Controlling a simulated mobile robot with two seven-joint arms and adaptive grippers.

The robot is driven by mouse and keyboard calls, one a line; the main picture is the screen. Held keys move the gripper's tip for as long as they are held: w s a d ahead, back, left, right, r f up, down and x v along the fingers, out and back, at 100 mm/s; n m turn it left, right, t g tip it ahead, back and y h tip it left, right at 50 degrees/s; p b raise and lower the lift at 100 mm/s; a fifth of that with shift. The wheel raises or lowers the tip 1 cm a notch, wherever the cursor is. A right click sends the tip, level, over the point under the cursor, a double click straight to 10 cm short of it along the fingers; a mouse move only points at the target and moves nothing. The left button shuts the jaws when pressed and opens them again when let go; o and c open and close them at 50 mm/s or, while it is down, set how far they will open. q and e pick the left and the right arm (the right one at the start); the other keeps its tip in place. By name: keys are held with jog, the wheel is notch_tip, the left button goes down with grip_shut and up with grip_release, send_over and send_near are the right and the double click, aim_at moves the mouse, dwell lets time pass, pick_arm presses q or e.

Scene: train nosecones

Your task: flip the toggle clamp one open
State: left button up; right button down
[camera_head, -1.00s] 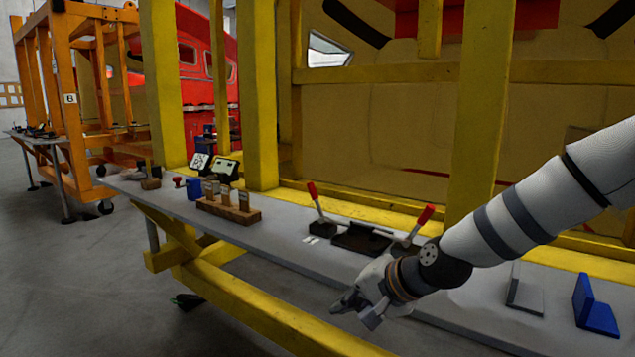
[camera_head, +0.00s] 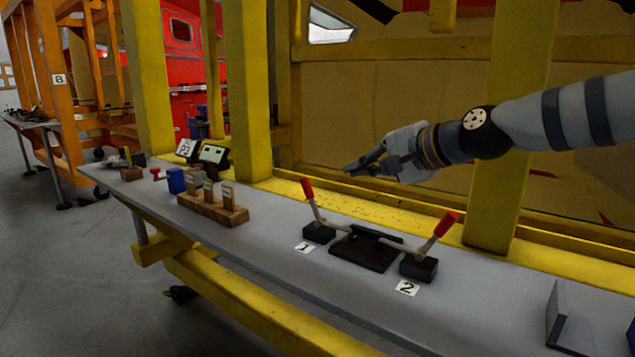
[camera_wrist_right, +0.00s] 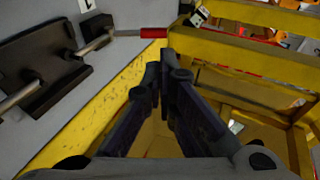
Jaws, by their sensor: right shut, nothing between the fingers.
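Toggle clamp one (camera_head: 319,233) stands on the grey bench beside the label "1" (camera_head: 304,248). Its red-tipped lever (camera_head: 307,190) points up, leaning slightly left. Toggle clamp two (camera_head: 418,267), by the label "2" (camera_head: 407,288), has a red-tipped lever leaning up to the right. A black fixture plate (camera_head: 364,250) lies between them. My right gripper (camera_head: 348,170) is shut and empty, above and to the right of clamp one's handle, apart from it. In the right wrist view, the closed fingers (camera_wrist_right: 167,65) are near a red handle (camera_wrist_right: 155,33). My left gripper is not seen.
A wooden block with tagged pieces (camera_head: 212,209) stands left of the clamps. A grey bracket (camera_head: 567,320) is at the right. Yellow frame posts (camera_head: 505,130) rise behind the bench (camera_head: 290,275). The bench front is clear.

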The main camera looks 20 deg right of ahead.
aim_at(309, 184)
jog(key=b+x, duration=0.1)
jog(key=x, duration=0.3)
jog(key=b+x, duration=0.1)
jog(key=x, duration=0.3)
jog(key=f+x, duration=0.1)
jog(key=x, duration=0.3)
jog(key=shift+f+b, duration=0.1)
jog(key=shift+b, duration=0.3)
jog(key=shift+w+a, duration=0.3)
jog(key=shift+w, duration=0.2)
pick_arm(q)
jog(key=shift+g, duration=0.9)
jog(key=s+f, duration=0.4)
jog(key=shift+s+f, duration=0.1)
